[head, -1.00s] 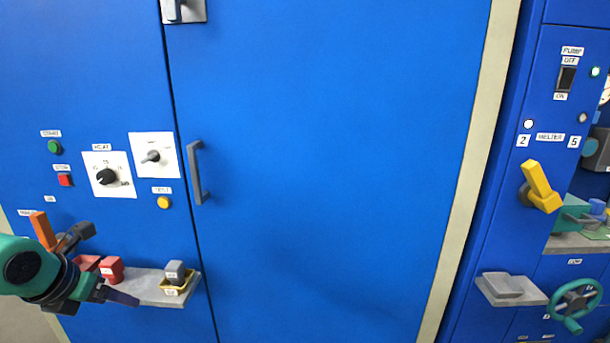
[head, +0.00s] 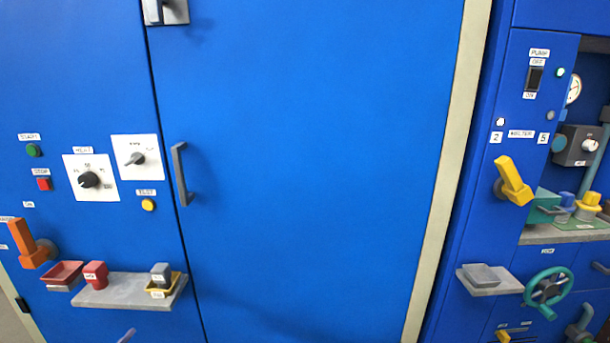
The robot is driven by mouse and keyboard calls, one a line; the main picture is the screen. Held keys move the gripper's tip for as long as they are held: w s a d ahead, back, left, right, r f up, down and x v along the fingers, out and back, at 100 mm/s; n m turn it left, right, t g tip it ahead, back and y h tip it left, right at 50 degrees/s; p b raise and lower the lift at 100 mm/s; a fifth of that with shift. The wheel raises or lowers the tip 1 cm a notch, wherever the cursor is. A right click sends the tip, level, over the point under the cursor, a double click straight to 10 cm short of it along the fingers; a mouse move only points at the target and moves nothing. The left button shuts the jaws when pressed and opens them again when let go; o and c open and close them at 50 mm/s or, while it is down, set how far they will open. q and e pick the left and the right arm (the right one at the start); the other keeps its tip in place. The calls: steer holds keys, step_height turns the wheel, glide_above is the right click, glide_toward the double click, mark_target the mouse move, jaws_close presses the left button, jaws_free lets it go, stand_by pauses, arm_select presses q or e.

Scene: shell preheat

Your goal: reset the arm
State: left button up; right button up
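My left gripper (head: 127,336) is almost wholly below the bottom edge of the head view. Only a small grey tip, which looks like part of a finger, shows under the left shelf. Whether it is open or shut is hidden. My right gripper is not in view. The left shelf (head: 118,296) holds a red block (head: 95,274) and a grey block (head: 161,270) in a yellow tray (head: 160,292). A dark red tray (head: 65,274) sits at the shelf's left end and looks empty.
An orange lever (head: 25,245) sticks out left of the shelf. The blue door (head: 310,150) has a grey handle (head: 180,174). At right are a yellow lever (head: 513,181), a small grey shelf (head: 490,280) and a green handwheel (head: 548,289). The space before the door is clear.

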arm_select(q)
steer(key=s+d+f+n+g, duration=0.2)
steer(key=s+f+n+g, duration=0.15)
steer(key=s+f, duration=0.45)
steer(key=s+d+f+n+g, duration=0.3)
steer(key=s+f+g, duration=0.1)
steer(key=f, duration=0.7)
steer(key=s+d+f+n+g+h, duration=0.25)
steer(key=s+d+f+g, duration=0.25)
steer(key=s+d+f, duration=0.55)
steer(key=s+a+r+p, duration=0.1)
steer(key=s+r+p, duration=0.4)
steer(key=s+p, duration=0.3)
steer(key=s+a+r+p, duration=0.1)
steer(key=s+r+p, duration=0.4)
steer(key=p, duration=0.9)
steer(key=s+g, duration=0.1)
steer(key=s, duration=0.2)
steer(key=shift+s+r+y, duration=0.15)
steer(key=shift+s+y, duration=0.05)
steer(key=shift+y, duration=0.15)
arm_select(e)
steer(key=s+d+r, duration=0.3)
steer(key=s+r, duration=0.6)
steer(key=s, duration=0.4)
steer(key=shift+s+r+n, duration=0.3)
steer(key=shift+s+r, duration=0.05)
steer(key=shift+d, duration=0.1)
